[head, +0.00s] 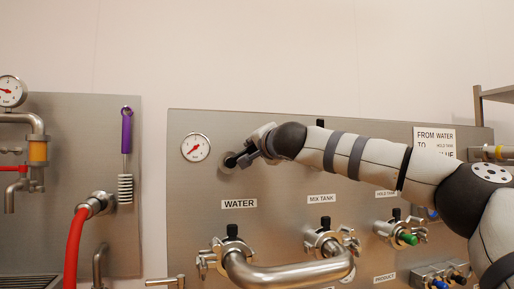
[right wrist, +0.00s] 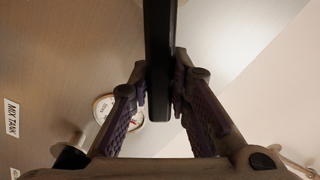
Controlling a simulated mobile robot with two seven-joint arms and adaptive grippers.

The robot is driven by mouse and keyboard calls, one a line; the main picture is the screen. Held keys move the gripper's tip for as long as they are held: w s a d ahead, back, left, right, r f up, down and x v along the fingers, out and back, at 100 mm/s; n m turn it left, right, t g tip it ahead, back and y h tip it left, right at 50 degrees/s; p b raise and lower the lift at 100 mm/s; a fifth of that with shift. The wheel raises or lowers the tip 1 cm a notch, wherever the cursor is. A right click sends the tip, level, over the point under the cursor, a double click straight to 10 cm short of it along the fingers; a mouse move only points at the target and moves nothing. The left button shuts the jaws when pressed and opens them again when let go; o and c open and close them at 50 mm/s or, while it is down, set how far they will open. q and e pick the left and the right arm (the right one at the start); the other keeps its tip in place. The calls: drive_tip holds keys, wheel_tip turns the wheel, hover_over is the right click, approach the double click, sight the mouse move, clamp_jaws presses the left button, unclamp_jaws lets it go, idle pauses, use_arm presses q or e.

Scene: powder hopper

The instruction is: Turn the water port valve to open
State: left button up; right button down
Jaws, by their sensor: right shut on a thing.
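The handle's exact angle is hard to tell in the head view. My left gripper is not in view.
A pressure gauge (head: 196,148) sits just left of the valve. Below, a bent steel pipe (head: 290,273) joins the WATER and MIX TANK ports. A purple-handled brush (head: 126,150) and a red hose (head: 75,243) are on the left panel. The wall above is clear.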

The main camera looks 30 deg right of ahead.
drive_tip(key=r+n, duration=0.1)
drive_tip(key=a+n, duration=0.1)
drive_tip(key=n, duration=0.1)
drive_tip(key=shift+w+a+r, duration=0.15)
drive_tip(key=shift+a+r, duration=0.05)
drive_tip(key=shift+r, duration=0.15)
drive_tip(key=n, duration=0.1)
drive_tip(key=a+r+n, duration=0.1)
drive_tip(key=a+n, duration=0.1)
drive_tip(key=shift+w+r+n, duration=0.15)
drive_tip(key=shift+w+n, duration=0.1)
drive_tip(key=shift+n, duration=0.05)
drive_tip(key=shift+w+a+r+n, duration=0.15)
drive_tip(key=shift+a+n, duration=0.3)
drive_tip(key=shift+n, duration=0.25)
drive_tip(key=n, duration=0.1)
drive_tip(key=a+n, duration=0.2)
drive_tip(key=shift+w+a+r, duration=0.15)
drive_tip(key=shift+w+a, duration=0.05)
drive_tip(key=shift+w, duration=0.05)
drive_tip(key=c, duration=1.6)
unclamp_jaws()
drive_tip(key=shift+n, duration=0.3)
drive_tip(key=shift+o, duration=0.8)
drive_tip(key=shift+d, duration=0.1)
